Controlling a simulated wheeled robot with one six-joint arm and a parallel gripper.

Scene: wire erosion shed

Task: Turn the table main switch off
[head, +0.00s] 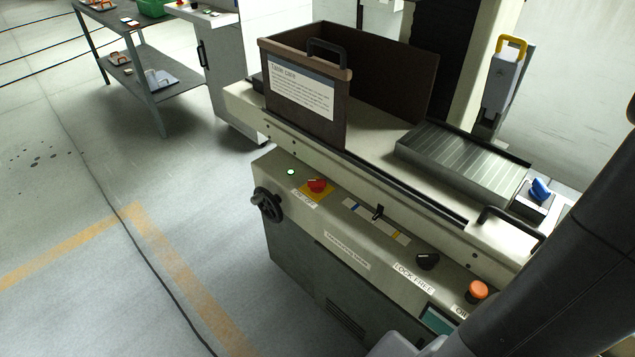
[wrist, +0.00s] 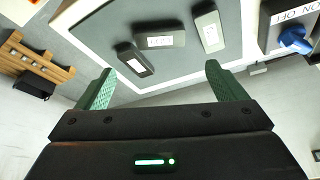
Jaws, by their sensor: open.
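A red rotary switch (head: 317,186) on a yellow plate is on the front panel of the cream machine in the head view. The label below it seems to read ON/OFF; its exact knob position is too small to tell. A small green lamp (head: 290,172) glows left of it. My gripper (wrist: 160,68) shows in the wrist view with its two green fingers apart and nothing between them. The red switch is not in the wrist view. A blue knob (wrist: 295,38) with an ON/OFF label is at upper right there, apart from the fingers.
The panel also has a black handwheel (head: 267,203), a small lever (head: 377,212), a black knob (head: 428,261) and an orange button (head: 477,291). A brown guard (head: 400,68) and ribbed plate (head: 465,160) sit above. Dark blocks (wrist: 160,36) lie beyond my fingers. Floor at left is clear.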

